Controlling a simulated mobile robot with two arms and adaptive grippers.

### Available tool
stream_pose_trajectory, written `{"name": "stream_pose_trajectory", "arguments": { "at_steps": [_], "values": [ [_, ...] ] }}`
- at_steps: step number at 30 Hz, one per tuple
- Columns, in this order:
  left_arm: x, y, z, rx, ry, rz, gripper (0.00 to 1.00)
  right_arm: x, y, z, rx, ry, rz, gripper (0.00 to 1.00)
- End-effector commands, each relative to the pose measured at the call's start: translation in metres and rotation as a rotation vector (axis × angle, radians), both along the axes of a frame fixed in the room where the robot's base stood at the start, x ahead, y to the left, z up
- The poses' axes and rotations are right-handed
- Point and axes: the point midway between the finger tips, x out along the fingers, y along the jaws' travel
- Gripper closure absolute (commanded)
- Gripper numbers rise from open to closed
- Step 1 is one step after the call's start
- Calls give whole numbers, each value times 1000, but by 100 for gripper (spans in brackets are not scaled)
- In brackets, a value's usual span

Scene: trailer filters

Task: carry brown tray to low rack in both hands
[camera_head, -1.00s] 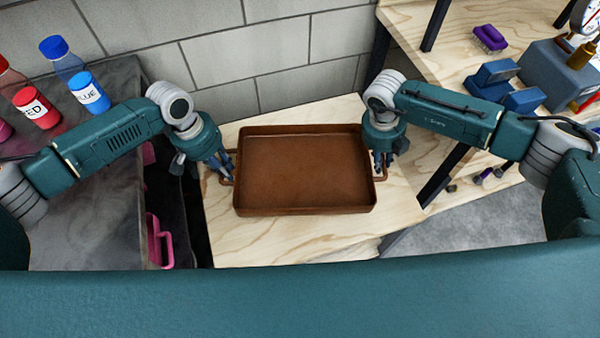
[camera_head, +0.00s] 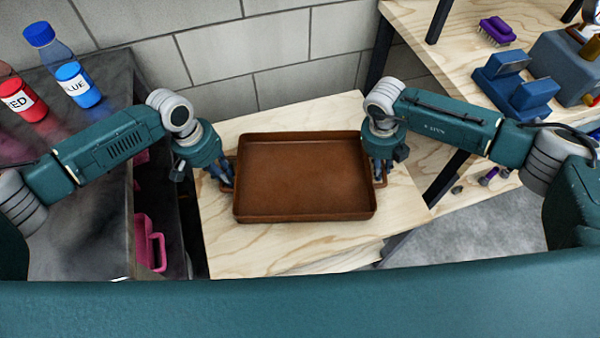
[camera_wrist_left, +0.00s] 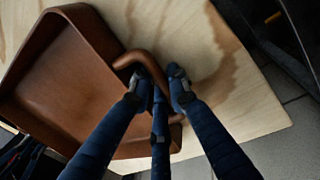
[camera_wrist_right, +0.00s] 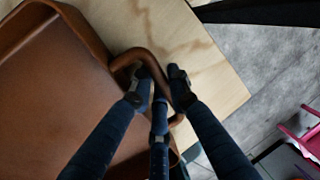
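The brown tray (camera_head: 304,178) is rectangular and shallow, level and empty, with a loop handle at each end. It is over a light wooden rack top (camera_head: 290,250); I cannot tell whether it touches the wood. My left gripper (camera_head: 226,178) is at the tray's left handle, and the left wrist view shows its fingers closed around that handle (camera_wrist_left: 139,57). My right gripper (camera_head: 380,172) is at the right handle, and the right wrist view shows its fingers closed around that handle (camera_wrist_right: 131,57). The fingertips partly hide both handles.
A grey wall (camera_head: 240,55) stands behind. A dark counter at left holds a red bottle (camera_head: 25,100) and a blue bottle (camera_head: 78,88); a pink object (camera_head: 150,243) is below. At right, a wooden bench holds a purple brush (camera_head: 497,30) and a blue block (camera_head: 515,88).

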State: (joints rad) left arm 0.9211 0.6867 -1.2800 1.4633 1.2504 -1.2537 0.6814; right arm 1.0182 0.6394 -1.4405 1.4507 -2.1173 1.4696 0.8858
Motion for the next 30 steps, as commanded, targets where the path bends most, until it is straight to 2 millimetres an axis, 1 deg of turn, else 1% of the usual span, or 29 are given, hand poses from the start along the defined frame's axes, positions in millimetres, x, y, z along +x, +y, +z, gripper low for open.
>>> {"name": "stream_pose_trajectory", "arguments": {
  "at_steps": [1, 3, 11, 14, 17, 27, 30],
  "values": [
    [1, 5, -1, 10, 1, 4, 76, 0, -5, 0, -10, 0, -5, 76],
    [0, 5, -1, 9, 2, 5, 65, 0, -5, 0, -9, 1, -4, 65],
    [0, 2, 0, 4, 1, 2, 65, 0, -2, 1, -4, 1, -2, 65],
    [0, 2, 5, 3, 0, 1, 65, 0, -1, 1, -3, 0, -1, 65],
    [1, 5, 17, 2, -2, 2, 65, 0, -1, 1, -2, 0, -1, 65],
    [2, 19, 86, 3, -3, 3, 65, 0, 0, 1, -1, 0, 0, 65],
    [2, 23, 101, 5, -2, 2, 65, 0, 0, 1, -1, 0, 0, 65]
  ]
}}
